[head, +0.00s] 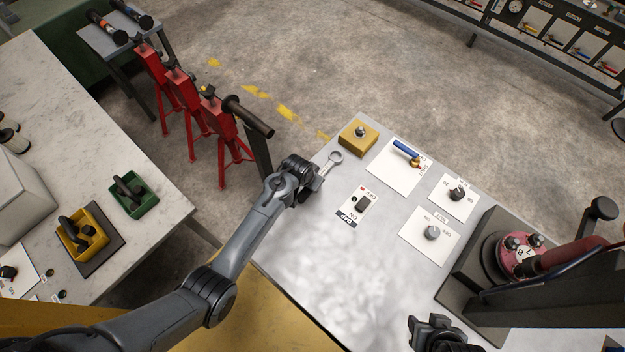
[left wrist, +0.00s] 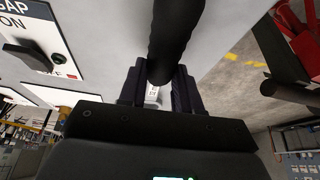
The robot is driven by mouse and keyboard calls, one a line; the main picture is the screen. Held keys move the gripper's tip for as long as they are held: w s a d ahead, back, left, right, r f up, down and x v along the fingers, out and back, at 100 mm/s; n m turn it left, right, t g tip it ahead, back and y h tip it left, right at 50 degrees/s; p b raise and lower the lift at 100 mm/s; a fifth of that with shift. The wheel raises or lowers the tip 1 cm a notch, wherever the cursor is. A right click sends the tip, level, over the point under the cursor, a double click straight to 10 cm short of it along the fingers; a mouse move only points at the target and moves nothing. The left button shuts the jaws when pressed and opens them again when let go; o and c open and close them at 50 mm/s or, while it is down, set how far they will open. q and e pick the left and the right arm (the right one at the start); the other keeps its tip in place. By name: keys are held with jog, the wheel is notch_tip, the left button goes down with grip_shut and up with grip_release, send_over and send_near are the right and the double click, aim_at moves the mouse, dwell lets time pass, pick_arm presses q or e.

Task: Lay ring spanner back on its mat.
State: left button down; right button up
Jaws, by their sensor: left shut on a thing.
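The silver ring spanner (head: 335,158) is at the far left edge of the grey table, its ring end pointing away from my left gripper (head: 313,182). My left gripper is shut on the spanner. In the left wrist view, a small pale metal piece of it (left wrist: 153,92) shows between the fingers, partly behind a dark rounded bar (left wrist: 175,35). I cannot tell whether the spanner touches the table. I cannot make out its mat for certain. My right gripper (head: 432,328) is at the lower right, with its jaw opening unclear.
A yellow block (head: 358,138) with a knob stands just beyond the spanner. Red stands (head: 180,100) are off the table's left side. The near table middle is clear.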

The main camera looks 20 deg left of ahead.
pick_arm(q)
jog(key=shift+f, duration=0.45)
jog(key=c, duration=0.7)
grip_release()
jog(key=shift+w, duration=0.1)
jog(key=shift+f, duration=0.1)
